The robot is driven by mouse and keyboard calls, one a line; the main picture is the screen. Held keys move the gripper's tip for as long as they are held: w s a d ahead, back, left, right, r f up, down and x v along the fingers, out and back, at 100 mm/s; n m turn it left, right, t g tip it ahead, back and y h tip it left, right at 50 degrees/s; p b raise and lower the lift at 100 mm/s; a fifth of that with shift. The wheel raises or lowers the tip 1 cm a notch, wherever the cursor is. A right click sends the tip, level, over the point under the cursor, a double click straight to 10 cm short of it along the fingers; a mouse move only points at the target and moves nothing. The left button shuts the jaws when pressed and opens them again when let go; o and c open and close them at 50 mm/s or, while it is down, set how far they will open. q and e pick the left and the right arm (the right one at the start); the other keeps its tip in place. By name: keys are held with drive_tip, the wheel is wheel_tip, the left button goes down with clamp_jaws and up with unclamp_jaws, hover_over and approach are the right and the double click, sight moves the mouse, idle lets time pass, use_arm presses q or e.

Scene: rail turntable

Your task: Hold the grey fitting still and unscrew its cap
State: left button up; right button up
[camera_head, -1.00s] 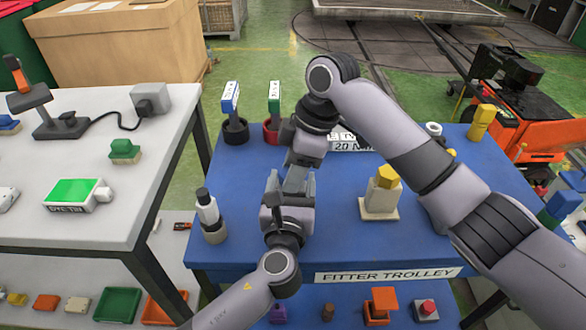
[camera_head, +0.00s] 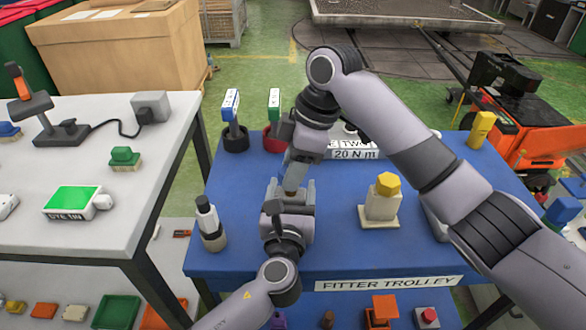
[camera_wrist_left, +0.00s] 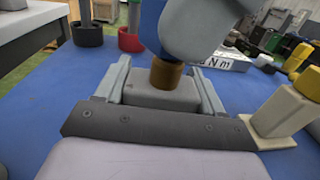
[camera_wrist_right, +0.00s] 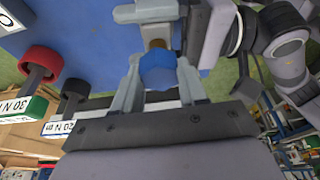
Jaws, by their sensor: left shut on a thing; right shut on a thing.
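The grey fitting (camera_wrist_left: 165,97) sits upright between the fingers of my left gripper (camera_head: 290,189), which is shut on it above the blue trolley top. Its brown threaded neck (camera_wrist_left: 166,75) stands up from it and shows in the right wrist view (camera_wrist_right: 157,44). The blue cap (camera_wrist_right: 157,72) is between the fingers of my right gripper (camera_head: 294,174), which is shut on it from above. In the left wrist view the cap (camera_wrist_left: 149,25) is partly hidden by the right gripper. It lines up with the neck; I cannot tell whether the threads still engage.
A yellow-topped fitting on a cream base (camera_head: 380,203) stands to the right. A white bottle with a black cap (camera_head: 209,222) stands at the left. Blue and green labelled tools stand in a black holder (camera_head: 235,138) and a red holder (camera_head: 273,141) behind.

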drive_tip(key=shift+r, duration=0.4)
drive_tip(key=shift+r, duration=2.3)
use_arm(q)
drive_tip(key=o, duration=1.6)
drive_tip(key=shift+s, duration=0.15)
